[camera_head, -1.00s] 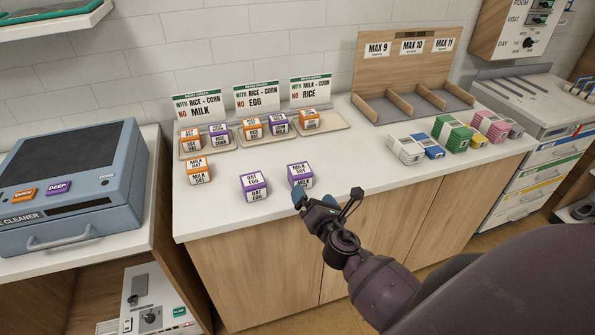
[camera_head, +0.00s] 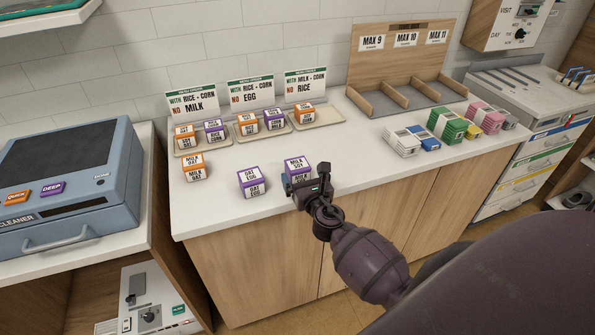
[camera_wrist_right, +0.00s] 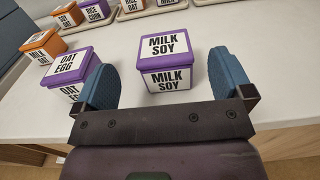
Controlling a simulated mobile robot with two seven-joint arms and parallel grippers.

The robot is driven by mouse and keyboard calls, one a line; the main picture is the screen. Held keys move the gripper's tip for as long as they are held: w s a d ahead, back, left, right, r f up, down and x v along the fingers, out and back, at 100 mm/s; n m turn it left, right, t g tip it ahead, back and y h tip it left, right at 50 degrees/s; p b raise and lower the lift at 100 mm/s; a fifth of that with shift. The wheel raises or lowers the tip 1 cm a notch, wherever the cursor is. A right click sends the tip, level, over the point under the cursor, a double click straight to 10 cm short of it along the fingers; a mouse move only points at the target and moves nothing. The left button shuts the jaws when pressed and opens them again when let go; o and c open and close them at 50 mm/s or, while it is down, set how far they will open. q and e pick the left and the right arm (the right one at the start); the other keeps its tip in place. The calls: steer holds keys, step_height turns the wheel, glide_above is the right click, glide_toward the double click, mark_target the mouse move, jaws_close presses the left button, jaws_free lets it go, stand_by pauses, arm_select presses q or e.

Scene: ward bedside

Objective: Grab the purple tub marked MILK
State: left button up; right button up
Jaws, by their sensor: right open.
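A purple tub with white labels reading MILK SOY (camera_head: 297,171) stands upright near the counter's front edge. In the right wrist view this tub (camera_wrist_right: 167,62) sits ahead of and between my blue fingertips, with a gap on each side. My right gripper (camera_head: 303,185) is open and at the near side of the tub, covering part of its front in the head view. In the wrist view, the open fingers (camera_wrist_right: 165,80) hold nothing. A purple tub marked OAT EGG (camera_head: 252,183) stands to the left. An orange tub marked MILK OAT (camera_head: 194,168) stands further left. My left gripper is not in view.
Trays (camera_head: 322,118) with more orange and purple tubs stand behind, below menu cards (camera_head: 251,92). A wooden divider (camera_head: 403,85) and several coloured boxes (camera_head: 452,124) are at the right. A blue cleaner (camera_head: 65,170) is at the left.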

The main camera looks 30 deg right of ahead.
mark_target(302, 171)
steer(key=shift+f+b+x, duration=0.1)
steer(key=shift+b+x, duration=0.1)
steer(key=shift+x, duration=1.05)
steer(key=shift+f+b+x, duration=0.15)
steer(key=shift+x, duration=1.1)
steer(key=shift+d, duration=0.2)
steer(key=c, duration=1.1)
